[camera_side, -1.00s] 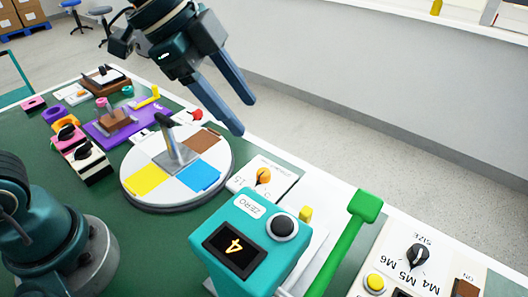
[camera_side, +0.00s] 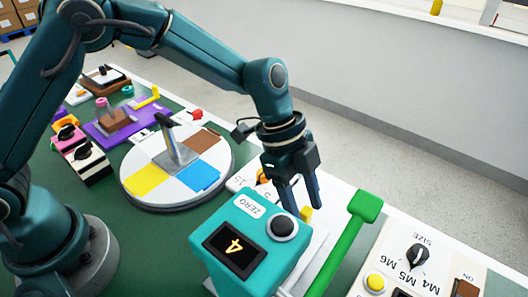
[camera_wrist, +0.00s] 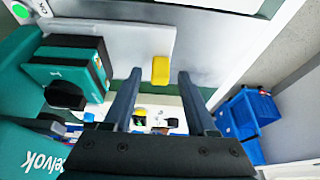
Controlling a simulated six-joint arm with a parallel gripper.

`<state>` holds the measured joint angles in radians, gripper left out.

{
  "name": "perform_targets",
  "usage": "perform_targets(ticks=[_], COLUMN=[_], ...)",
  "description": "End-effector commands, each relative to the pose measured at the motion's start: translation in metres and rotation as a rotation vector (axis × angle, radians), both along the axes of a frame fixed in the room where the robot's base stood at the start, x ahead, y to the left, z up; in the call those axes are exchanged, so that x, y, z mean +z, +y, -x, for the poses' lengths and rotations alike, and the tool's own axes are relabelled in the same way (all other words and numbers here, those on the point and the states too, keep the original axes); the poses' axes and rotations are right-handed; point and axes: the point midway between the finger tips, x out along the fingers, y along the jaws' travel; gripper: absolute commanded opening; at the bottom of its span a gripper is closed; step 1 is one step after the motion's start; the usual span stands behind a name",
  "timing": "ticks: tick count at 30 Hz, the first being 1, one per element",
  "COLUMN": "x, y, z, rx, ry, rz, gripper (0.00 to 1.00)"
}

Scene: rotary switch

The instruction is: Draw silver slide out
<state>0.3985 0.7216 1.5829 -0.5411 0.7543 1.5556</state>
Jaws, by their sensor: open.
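A pale silver-grey plate with a yellow knob lies behind the teal ZERO box; I take it to be the silver slide. Its plate (camera_side: 318,238) is partly hidden by the box in the side view. The yellow knob (camera_side: 306,213) shows right at my fingertips there. In the wrist view the plate (camera_wrist: 115,40) spans the upper middle, and the knob (camera_wrist: 160,70) appears between the two fingertips. My gripper (camera_side: 304,206) points down, open, its fingers apart. In the wrist view my gripper (camera_wrist: 160,78) holds nothing; whether its fingers touch the knob I cannot tell.
The teal box (camera_side: 245,245) stands close in front of my gripper. A green lever (camera_side: 345,240) rises to the right, near the SIZE panel (camera_side: 420,265). A round coloured dial (camera_side: 160,195) with an upright lever is at left.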

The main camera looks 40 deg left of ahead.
Motion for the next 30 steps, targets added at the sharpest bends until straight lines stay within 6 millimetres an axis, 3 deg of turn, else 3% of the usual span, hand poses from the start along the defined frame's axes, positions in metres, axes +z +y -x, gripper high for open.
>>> perform_targets(ticks=[11,12,16,17,30], x=[-0.0103,-0.0102,-0.01,-0.01,-0.0096], y=[-0.0039,-0.0039,-0.0038,-0.0038,-0.0035], z=[0.0002,0.0001,0.0001,0.0001,-0.0001], rx=[0.0,0.0,0.0,0.0,0.001], ry=[-0.001,-0.001,-0.001,-0.001,-0.002], rz=[-0.001,-0.001,-0.001,-0.001,-0.001], gripper=[0.57,0.54,0.04,0.0,0.0])
